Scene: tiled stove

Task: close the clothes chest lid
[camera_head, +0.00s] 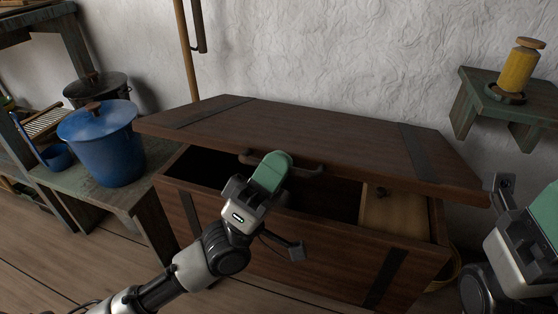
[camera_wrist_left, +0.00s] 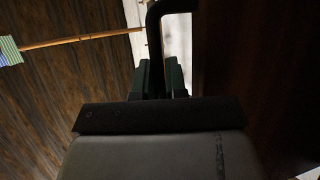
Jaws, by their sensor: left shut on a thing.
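The clothes chest (camera_head: 290,250) is dark brown wood with dark straps. Its lid (camera_head: 330,133) is tilted partly open, its front edge above the chest's rim with a dark gap between. A dark bar handle (camera_head: 312,171) is on the lid's front edge. My left gripper (camera_head: 270,174) is at this handle and shut on it. In the left wrist view, the black handle (camera_wrist_left: 172,7) runs down to the green fingers (camera_wrist_left: 159,78), which hide where they meet it. My right gripper (camera_head: 535,215) is partly in view at the right edge, beside the lid's right end; its fingertips are unclear.
A light wooden compartment (camera_head: 392,214) shows inside the chest on the right. A low bench with a blue pot (camera_head: 103,143) stands close on the left. A green wall shelf (camera_head: 520,98) holds a yellow spool (camera_head: 519,68) at right. The wall (camera_head: 330,50) is behind.

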